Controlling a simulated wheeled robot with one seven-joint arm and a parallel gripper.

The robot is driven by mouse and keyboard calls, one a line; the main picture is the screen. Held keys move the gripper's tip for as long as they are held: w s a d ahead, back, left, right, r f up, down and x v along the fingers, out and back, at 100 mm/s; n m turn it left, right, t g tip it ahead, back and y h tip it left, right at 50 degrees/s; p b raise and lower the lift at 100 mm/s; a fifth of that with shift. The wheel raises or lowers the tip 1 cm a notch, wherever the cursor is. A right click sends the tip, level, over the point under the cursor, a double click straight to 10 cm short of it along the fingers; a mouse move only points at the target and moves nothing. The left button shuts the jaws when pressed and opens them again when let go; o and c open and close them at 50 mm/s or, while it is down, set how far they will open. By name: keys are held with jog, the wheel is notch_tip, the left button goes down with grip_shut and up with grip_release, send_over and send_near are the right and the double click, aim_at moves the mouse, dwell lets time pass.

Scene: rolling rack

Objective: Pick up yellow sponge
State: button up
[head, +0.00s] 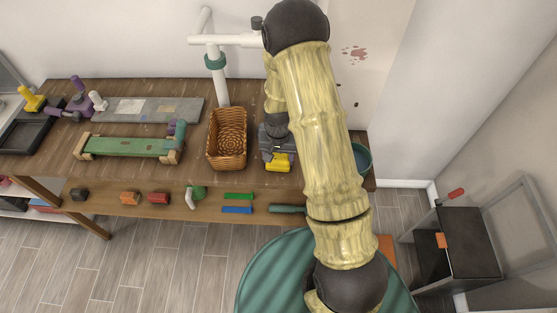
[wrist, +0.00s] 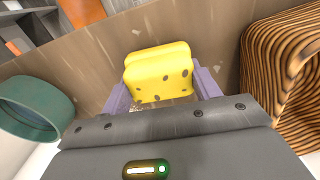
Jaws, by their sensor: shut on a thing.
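The yellow sponge (wrist: 158,72) has dark holes and sits between the two purple fingers of my gripper (wrist: 160,92) in the wrist view. The fingers are shut on its sides. In the head view the sponge (head: 278,162) shows at the front of my gripper (head: 277,158), low over the wooden table, to the right of the wicker basket. I cannot tell whether the sponge touches the tabletop. My arm hides part of the gripper in the head view.
The wicker basket (head: 227,138) stands close on the left; it also shows in the wrist view (wrist: 285,75). A green round container (head: 362,158) stands close on the right. A green bench-like piece (head: 125,147) lies farther left.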

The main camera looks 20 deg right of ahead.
aim_at(279, 156)
jog(key=shift+r, duration=0.1)
notch_tip(279, 156, up, 10)
jog(key=shift+d+f+b, duration=0.1)
jog(key=shift+b, duration=1)
jog(key=shift+w, duration=0.1)
